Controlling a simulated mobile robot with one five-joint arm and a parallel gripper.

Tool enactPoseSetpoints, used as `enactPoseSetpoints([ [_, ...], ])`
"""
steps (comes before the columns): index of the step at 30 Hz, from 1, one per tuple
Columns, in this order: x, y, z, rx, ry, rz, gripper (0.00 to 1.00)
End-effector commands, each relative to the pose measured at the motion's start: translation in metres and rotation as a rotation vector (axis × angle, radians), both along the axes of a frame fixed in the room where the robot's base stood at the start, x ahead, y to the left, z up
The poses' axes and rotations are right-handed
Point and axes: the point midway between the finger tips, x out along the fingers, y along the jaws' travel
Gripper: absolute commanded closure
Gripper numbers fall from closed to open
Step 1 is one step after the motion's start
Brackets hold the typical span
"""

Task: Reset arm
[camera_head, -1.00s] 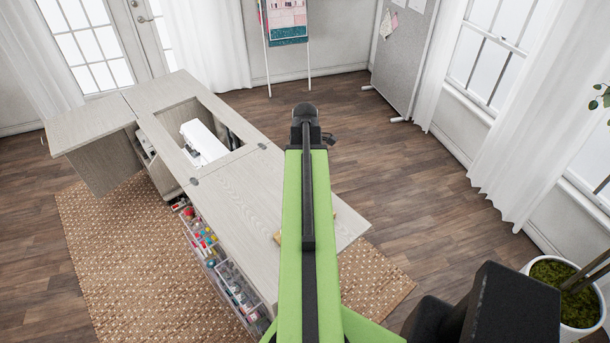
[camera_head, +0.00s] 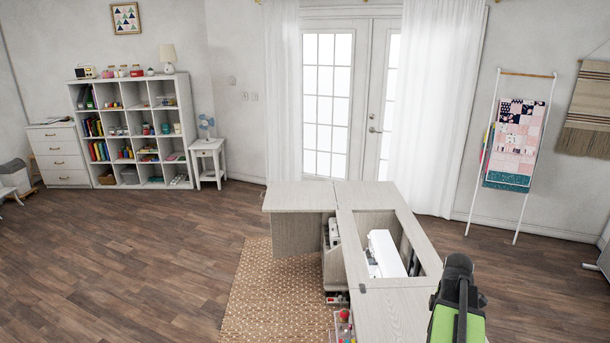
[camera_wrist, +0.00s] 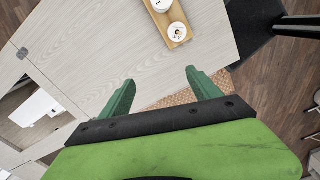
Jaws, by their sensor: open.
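My gripper (camera_wrist: 160,90) shows in the wrist view with its two green fingers spread apart and nothing between them. It is over the edge of the sewing cabinet's pale wooden top (camera_wrist: 150,40). In the head view my green and black arm reaches in at the lower right, over the right end of the cabinet top (camera_head: 395,313); the gripper's fingers cannot be made out there.
A white sewing machine (camera_head: 386,254) sits in the cabinet's opening. A wooden tray (camera_wrist: 170,22) with white round items lies on the top. A woven rug (camera_head: 270,295) lies under the cabinet. Wood floor (camera_head: 130,270) is clear at left. A quilt ladder (camera_head: 515,145) stands at right.

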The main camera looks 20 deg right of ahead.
Motion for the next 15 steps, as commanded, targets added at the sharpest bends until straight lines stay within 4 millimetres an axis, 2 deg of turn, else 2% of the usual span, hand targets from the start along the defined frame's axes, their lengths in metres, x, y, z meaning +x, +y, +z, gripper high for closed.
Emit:
enactPoseSetpoints([
  [1, 0.030, 0.039, -0.015, 0.000, 0.000, 0.084, 0.27],
  [2, 0.045, 0.060, -0.018, 0.000, 0.000, 0.130, 0.27],
  [3, 0.063, 0.090, -0.024, 0.000, 0.001, 0.187, 0.27],
  [5, 0.086, 0.137, -0.031, 0.000, 0.001, 0.246, 0.27],
  [6, 0.099, 0.169, -0.036, 0.000, 0.000, 0.264, 0.27],
  [10, 0.123, 0.266, -0.050, 0.000, 0.001, 0.244, 0.27],
  [12, 0.128, 0.314, -0.057, -0.001, 0.001, 0.190, 0.27],
  [15, 0.126, 0.374, -0.065, 0.000, 0.001, 0.050, 0.27],
])
